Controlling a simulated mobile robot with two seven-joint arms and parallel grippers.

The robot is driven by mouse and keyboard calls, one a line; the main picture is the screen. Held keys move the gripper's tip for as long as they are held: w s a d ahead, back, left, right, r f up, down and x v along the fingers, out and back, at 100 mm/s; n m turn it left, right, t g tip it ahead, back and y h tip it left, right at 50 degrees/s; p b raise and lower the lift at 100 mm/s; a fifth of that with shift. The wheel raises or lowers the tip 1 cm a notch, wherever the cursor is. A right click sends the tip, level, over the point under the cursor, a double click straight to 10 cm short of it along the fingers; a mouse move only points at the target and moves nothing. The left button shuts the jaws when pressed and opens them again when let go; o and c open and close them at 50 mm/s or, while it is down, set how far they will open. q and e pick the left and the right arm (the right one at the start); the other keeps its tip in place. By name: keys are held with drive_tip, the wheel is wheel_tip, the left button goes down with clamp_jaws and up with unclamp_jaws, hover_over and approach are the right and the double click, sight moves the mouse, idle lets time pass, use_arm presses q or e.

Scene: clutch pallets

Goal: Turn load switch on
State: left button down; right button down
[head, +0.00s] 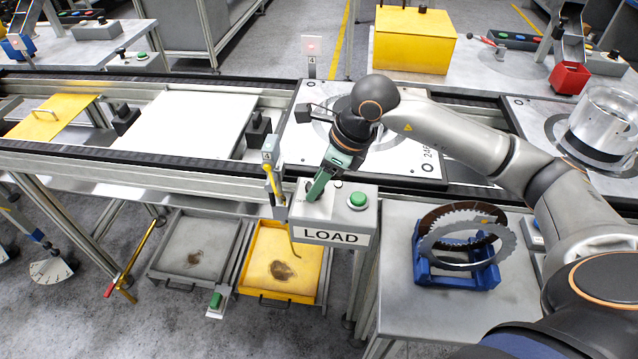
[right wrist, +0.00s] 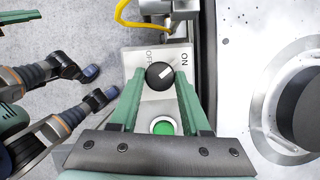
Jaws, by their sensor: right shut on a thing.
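The load switch is a round black knob (right wrist: 160,76) with a white pointer mark, on a light panel lettered OFF at left and ON at right. In the right wrist view the mark points up and right, toward the ON side. My right gripper (right wrist: 160,82) has its green fingers on both sides of the knob and is shut on it. In the head view my right gripper (head: 314,192) reaches down onto the LOAD box (head: 330,237), and its fingers hide most of the knob.
A green button (head: 357,200) sits on the box right of my fingers. A yellow hooked tool (head: 270,180) hangs at the box's left side. The conveyor (head: 200,150) runs behind. A blue stand (head: 455,270) with toothed discs is on the table at right.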

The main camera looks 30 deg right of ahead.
drive_tip(key=shift+m, duration=0.6)
drive_tip(key=shift+c, duration=1.9)
unclamp_jaws()
drive_tip(key=shift+h, duration=0.3)
drive_tip(key=shift+r, duration=0.1)
drive_tip(key=b+v, duration=0.1)
drive_tip(key=v, duration=1.1)
drive_tip(key=shift+s+r, duration=0.15)
drive_tip(key=shift+s, duration=0.05)
